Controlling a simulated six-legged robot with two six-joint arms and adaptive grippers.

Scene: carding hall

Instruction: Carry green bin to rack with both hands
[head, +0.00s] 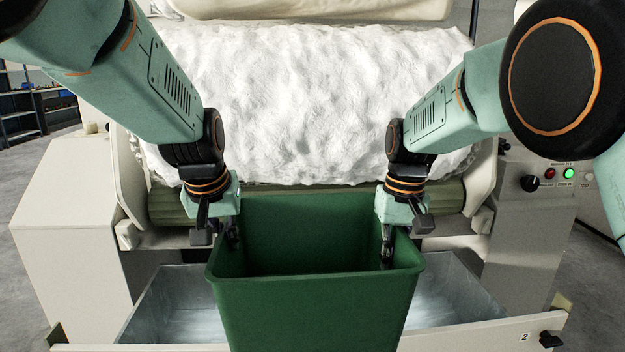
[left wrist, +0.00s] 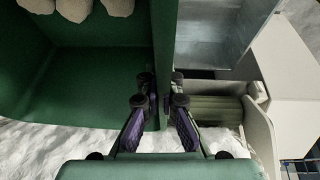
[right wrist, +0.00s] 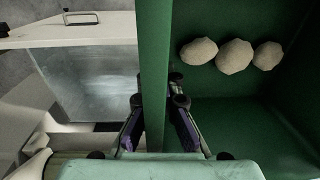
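The green bin (head: 320,315) is upright in front of me, above or in an open metal drawer; its base is out of view. My left gripper (head: 232,238) is shut on the bin's left wall, with one finger inside and one outside, as the left wrist view (left wrist: 165,100) shows. My right gripper (head: 388,252) is shut on the right wall the same way, seen in the right wrist view (right wrist: 158,102). Three beige lumps (right wrist: 234,56) lie inside the bin. Dark shelving (head: 22,112) stands far back left; I cannot tell whether it is the rack.
The metal drawer (head: 175,305) with a front marked 2 extends on both sides of the bin. Behind is a machine with a large white fibre roll (head: 310,95) above a green roller. A control panel (head: 555,180) is at right. Grey floor is open at left.

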